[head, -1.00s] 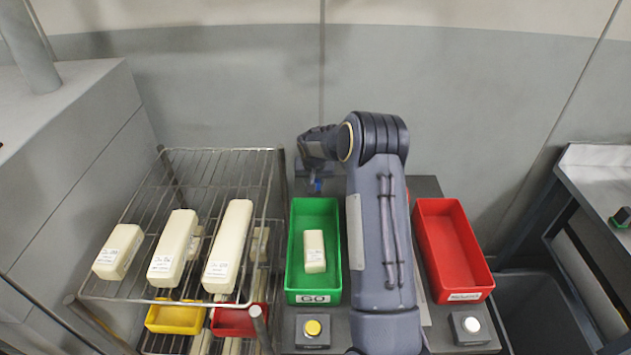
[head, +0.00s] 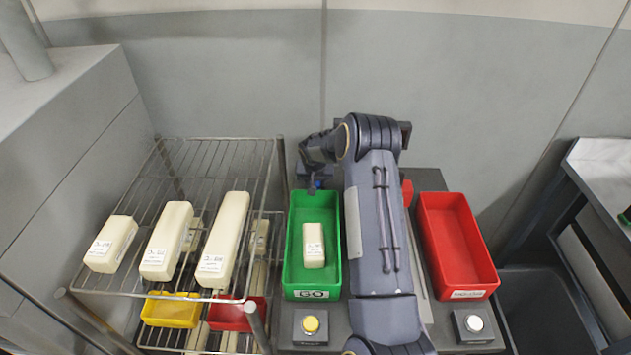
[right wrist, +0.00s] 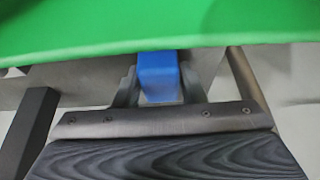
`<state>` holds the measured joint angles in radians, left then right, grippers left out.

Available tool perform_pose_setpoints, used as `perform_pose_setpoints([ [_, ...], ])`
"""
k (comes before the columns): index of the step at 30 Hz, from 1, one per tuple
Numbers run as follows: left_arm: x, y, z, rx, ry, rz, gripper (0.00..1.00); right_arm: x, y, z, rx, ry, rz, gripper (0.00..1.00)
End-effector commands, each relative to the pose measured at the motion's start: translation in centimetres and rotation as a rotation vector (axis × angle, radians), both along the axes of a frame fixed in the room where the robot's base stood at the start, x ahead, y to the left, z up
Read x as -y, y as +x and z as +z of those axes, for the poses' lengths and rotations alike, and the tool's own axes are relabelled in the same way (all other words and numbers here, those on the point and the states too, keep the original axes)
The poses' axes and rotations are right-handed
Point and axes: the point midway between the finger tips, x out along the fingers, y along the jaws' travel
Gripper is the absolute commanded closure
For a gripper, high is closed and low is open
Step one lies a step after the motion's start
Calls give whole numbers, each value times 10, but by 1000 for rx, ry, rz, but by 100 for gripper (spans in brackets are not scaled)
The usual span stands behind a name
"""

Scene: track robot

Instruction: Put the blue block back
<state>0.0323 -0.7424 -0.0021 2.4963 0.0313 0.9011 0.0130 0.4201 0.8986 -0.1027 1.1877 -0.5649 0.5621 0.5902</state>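The small blue block shows between the fingers of my right gripper (right wrist: 160,92) in the right wrist view, as a blue block (right wrist: 159,75). The fingers sit close on both its sides, so the gripper looks shut on it. In the head view the right gripper (head: 315,178) is at the back end of the green bin (head: 314,270), with a speck of blue (head: 317,184) at its tip. The green bin fills the top of the right wrist view. My left gripper is not in view.
A white labelled block (head: 314,246) lies in the green bin. A red bin (head: 455,245) stands right of my arm. A wire rack (head: 215,160) with white blocks stands left. A yellow button (head: 311,325) and a white button (head: 473,323) sit in front.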

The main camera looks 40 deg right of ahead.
Motion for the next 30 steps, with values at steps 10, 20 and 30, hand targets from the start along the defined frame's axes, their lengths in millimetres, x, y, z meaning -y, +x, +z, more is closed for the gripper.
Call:
perform_pose_setpoints([
  [10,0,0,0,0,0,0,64,0,0,1,0,0,0,43],
  [20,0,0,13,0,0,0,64,-7,-7,31,3,-1,0,43],
  [30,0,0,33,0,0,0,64,-24,-28,95,1,-1,0,43],
])
